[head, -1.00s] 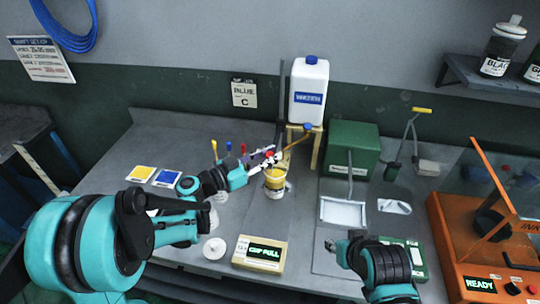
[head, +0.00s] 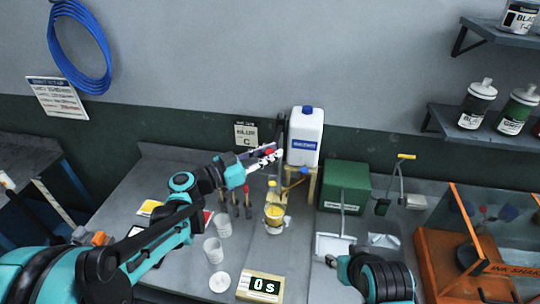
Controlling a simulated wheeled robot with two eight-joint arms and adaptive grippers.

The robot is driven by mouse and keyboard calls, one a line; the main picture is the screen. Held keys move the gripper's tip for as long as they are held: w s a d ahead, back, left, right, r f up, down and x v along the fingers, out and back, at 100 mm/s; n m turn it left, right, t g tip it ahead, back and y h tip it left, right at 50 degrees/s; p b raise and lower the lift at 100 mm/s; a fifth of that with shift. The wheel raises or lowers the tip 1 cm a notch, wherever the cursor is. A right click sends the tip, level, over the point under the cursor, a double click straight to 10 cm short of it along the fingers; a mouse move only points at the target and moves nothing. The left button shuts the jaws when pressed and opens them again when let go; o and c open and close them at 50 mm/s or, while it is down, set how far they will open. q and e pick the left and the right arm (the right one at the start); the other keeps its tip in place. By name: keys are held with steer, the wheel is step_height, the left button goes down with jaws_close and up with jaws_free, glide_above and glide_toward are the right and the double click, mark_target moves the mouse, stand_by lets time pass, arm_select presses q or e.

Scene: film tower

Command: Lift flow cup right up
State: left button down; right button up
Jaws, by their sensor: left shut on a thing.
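My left gripper (head: 266,160) is shut on the upper end of the flow cup's handle, above the bench. The small yellowish flow cup (head: 272,186) hangs below the gripper, roughly upright. Under it stands a white pot of yellow ink (head: 274,217). The flow cup appears raised over the pot; whether a thin stream joins them is too small to tell. A timer box (head: 260,285) in front of the pot reads 0 s. My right gripper (head: 332,261) is low at the right of the timer, its fingers too small to judge.
A white water jug (head: 305,140) on a wooden stand is close right of the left gripper. A green box (head: 346,185) stands farther right. White cups (head: 213,250) and a round lid (head: 219,282) lie left of the timer. An orange ink shaker (head: 450,265) is at far right.

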arm_select(q)
steer(key=shift+w+r, duration=0.15)
steer(key=shift+r, duration=0.15)
steer(key=c, duration=1.3)
jaws_free()
steer(key=shift+f, duration=0.1)
steer(key=v, duration=1.2)
